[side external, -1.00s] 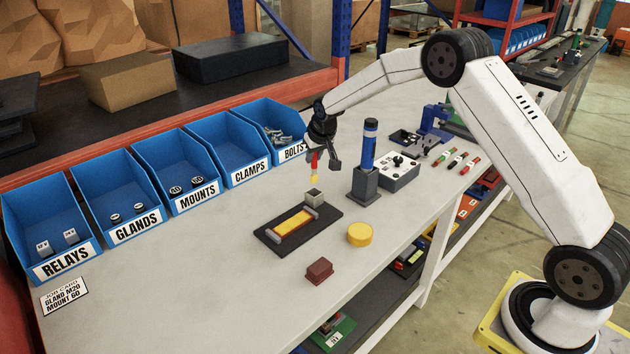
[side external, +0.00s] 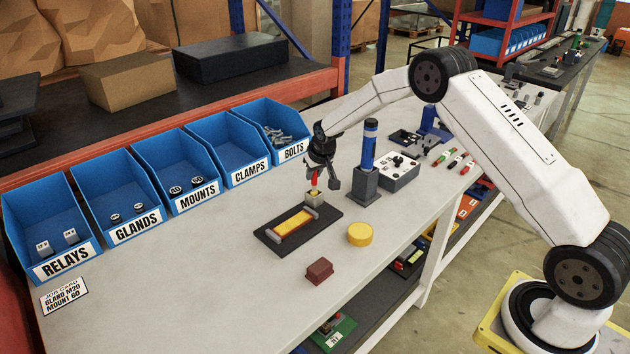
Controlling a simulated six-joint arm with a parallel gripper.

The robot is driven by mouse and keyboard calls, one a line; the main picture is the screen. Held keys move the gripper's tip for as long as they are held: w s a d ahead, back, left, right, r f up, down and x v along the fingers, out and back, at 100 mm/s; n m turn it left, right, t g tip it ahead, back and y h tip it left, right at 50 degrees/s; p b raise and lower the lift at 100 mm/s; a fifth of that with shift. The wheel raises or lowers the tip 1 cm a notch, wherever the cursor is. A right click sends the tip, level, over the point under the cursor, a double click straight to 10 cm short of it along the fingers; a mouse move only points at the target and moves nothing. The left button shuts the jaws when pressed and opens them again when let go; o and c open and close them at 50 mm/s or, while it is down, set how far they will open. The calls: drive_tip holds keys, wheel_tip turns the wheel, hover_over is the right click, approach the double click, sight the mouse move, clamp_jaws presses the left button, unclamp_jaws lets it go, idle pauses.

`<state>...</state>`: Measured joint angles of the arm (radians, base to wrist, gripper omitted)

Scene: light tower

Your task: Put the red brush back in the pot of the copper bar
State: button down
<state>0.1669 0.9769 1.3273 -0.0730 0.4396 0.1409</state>
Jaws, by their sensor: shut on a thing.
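My gripper (side external: 322,181) is shut on the red brush (side external: 315,182) and points down. The brush is upright, with its yellowish bristle end at the mouth of the small grey pot (side external: 313,201); the lower tip is hidden by the pot's wall. The pot stands at the far end of a dark base plate (side external: 325,214). The copper bar (side external: 293,224), orange-yellow, lies on that plate between two grey end blocks.
A blue-and-black light tower (side external: 367,160) stands on a grey base just right of my gripper. A yellow disc (side external: 360,234) and a dark red block (side external: 319,270) lie nearer the front. Blue labelled bins (side external: 184,170) line the back.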

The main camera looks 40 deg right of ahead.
drive_tip(key=shift+f, duration=0.6)
drive_tip(key=shift+c, duration=2.3)
unclamp_jaws()
drive_tip(key=shift+r, duration=0.1)
drive_tip(key=v, duration=0.7)
drive_tip(key=shift+s+r, duration=0.2)
drive_tip(key=shift+r, duration=0.05)
drive_tip(key=shift+s+a, duration=0.1)
